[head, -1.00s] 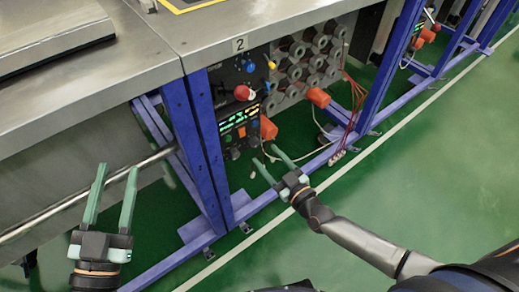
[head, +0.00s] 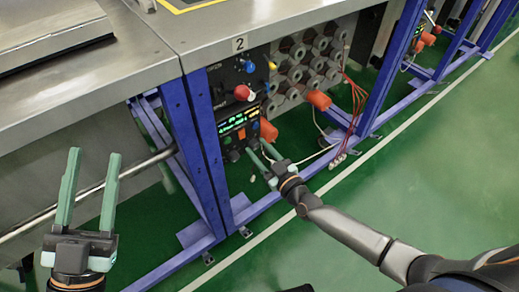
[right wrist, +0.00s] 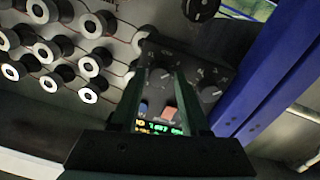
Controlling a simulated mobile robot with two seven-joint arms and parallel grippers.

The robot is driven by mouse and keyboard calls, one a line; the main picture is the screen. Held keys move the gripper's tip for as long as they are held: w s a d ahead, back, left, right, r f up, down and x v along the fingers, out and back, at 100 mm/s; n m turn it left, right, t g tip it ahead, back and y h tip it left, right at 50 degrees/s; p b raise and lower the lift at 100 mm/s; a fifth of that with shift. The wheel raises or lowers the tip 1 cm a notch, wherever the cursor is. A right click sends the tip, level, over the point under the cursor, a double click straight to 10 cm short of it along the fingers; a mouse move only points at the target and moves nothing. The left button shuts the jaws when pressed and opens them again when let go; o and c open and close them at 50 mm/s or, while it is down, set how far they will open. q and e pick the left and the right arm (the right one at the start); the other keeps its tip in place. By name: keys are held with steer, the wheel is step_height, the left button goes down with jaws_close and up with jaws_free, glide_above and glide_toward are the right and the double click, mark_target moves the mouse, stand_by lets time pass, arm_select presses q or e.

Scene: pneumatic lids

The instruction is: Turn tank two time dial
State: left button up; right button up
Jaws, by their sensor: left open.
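The tank two control panel (head: 238,122) is under the bench edge below the "2" label (head: 239,44). It has a lit green display and small dark dials (head: 233,156) low down. My right gripper (head: 258,149) is at the panel's lower right, with its fingers spread. In the right wrist view, its fingers (right wrist: 158,76) point at the panel and a dark dial (right wrist: 160,74) appears between the tips. I cannot tell whether they touch it. A second dial (right wrist: 210,92) sits to the right. My left gripper (head: 92,156) is open and empty at the left.
Blue frame posts (head: 207,135) stand just left of the panel. A red-and-white knob (head: 243,93) and a blue knob sit above the display. Orange plugs (head: 268,131), grey cylindrical fittings (head: 300,48) and red hoses are to the right. The green floor at right is open.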

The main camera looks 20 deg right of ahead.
jaws_close()
arm_select(q)
steer(key=shift+w+f, duration=0.1)
arm_select(e)
steer(key=shift+m, duration=4.1)
arm_select(q)
steer(key=shift+s+r, duration=0.2)
steer(key=shift+r, duration=0.15)
arm_select(e)
steer(key=shift+m, duration=1.2)
